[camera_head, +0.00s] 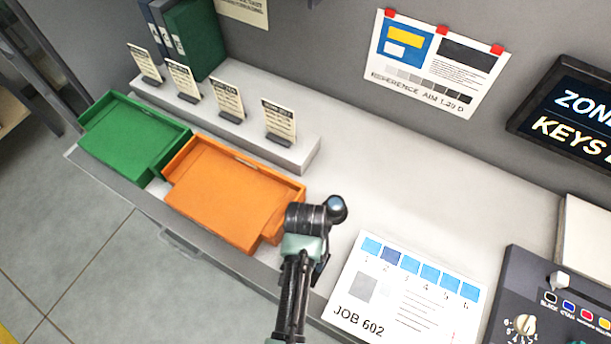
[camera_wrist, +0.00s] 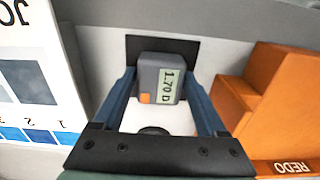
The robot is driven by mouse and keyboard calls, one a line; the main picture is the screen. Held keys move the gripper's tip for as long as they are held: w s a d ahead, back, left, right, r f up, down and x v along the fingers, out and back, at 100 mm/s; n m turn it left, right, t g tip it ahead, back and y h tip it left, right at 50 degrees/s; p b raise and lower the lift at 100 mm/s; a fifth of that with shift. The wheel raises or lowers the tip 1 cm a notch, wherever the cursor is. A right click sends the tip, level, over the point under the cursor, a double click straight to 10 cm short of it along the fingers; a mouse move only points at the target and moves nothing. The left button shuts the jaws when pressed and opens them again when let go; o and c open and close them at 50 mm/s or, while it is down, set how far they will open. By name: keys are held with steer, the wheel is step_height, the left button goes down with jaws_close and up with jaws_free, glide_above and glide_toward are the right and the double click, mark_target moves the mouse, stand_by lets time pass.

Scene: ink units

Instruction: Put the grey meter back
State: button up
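The grey meter (camera_wrist: 160,80), with a pale green display reading 1.70 D and a small orange patch, sits between the fingertips of my gripper (camera_wrist: 160,82) in the wrist view. The fingers come right up to its two sides; whether they press on it I cannot tell. A flat black rectangle (camera_wrist: 132,48) shows behind and around the meter; I cannot tell whether the meter rests on it. In the head view my gripper (camera_head: 318,255) is low over the bench's front part, and the meter is hidden there behind my wrist.
An orange tray (camera_head: 225,195), marked REDO in the wrist view, is close left of my gripper in the head view, with a green tray (camera_head: 130,135) beyond. The JOB 602 sheet (camera_head: 400,300) lies close right. A control console (camera_head: 545,305) stands farther right. Bench behind is clear (camera_head: 400,180).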

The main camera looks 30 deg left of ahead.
steer(key=shift+o, duration=1.1)
step_height(320, 180, up, 12)
steer(key=shift+r, duration=0.2)
